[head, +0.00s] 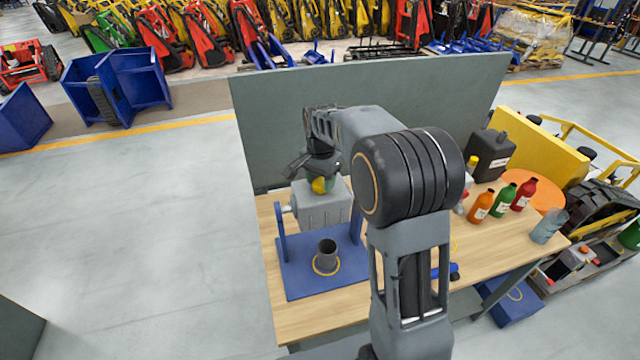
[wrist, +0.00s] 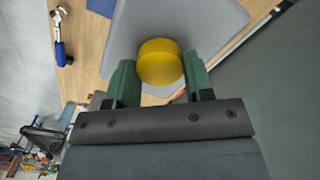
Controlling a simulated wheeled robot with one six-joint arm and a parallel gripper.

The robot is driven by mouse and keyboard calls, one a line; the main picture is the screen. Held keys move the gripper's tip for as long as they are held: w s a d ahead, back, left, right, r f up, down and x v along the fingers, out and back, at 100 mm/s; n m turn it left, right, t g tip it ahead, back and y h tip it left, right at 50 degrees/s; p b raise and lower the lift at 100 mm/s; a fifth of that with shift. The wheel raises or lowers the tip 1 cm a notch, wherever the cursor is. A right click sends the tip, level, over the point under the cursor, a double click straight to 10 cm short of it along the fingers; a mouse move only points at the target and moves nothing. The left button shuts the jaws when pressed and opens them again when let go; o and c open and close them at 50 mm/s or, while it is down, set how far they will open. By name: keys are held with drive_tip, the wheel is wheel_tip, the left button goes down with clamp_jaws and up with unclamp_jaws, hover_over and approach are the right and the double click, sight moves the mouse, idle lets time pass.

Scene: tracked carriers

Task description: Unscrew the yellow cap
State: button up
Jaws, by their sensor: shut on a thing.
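The yellow cap (wrist: 160,62) is on top of a grey box-like tank (head: 318,208), which sits in a blue stand (head: 300,275) on the wooden table. My gripper (wrist: 160,80) has its two green fingers on either side of the cap, shut on it. In the head view the cap (head: 320,185) shows just under my gripper, partly hidden by the fingers. The tank's grey top also fills much of the upper wrist view (wrist: 215,25). The cap's thread is hidden.
A dark cup (head: 327,252) stands on the blue stand's base, with a yellow ring around its foot. Orange (head: 481,206), green (head: 499,201) and red (head: 524,194) bottles and a black canister (head: 487,155) stand at the right. A grey panel (head: 270,120) rises behind the table.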

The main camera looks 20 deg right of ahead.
drive_tip(key=n, duration=0.5)
drive_tip(key=shift+n, duration=0.4)
drive_tip(key=shift+n, duration=0.9)
drive_tip(key=n, duration=0.3)
drive_tip(key=shift+p, duration=0.4)
drive_tip(key=n, duration=0.4)
drive_tip(key=shift+n, duration=0.4)
drive_tip(key=o, duration=0.8)
